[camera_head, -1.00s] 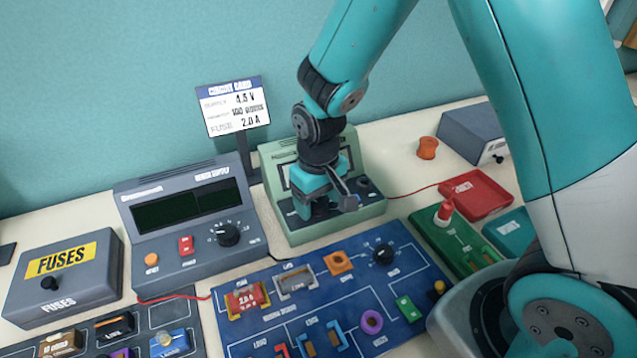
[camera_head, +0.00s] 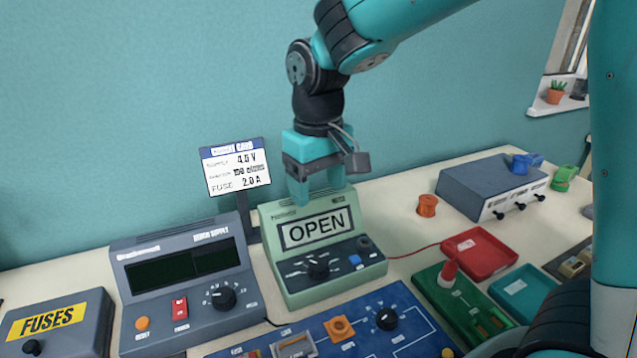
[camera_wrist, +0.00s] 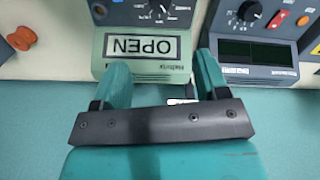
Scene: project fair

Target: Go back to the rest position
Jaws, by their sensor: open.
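My gripper (camera_head: 319,190) is open and empty. In the head view it hangs above the back edge of a green meter (camera_head: 322,250) whose display reads OPEN. The meter also shows upside down in the wrist view (camera_wrist: 145,62), beyond my two spread teal fingers (camera_wrist: 158,80). I cannot tell whether the fingertips clear the meter's top, though nothing is between them. The rest position itself is not marked in any view.
A grey bench supply (camera_head: 182,283) with a dark display stands left of the meter, with a circuit card sign (camera_head: 236,168) behind. An orange spool (camera_head: 427,205), a red tray (camera_head: 479,254) and a grey box (camera_head: 480,187) lie to the right. A blue board (camera_head: 370,318) is in front.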

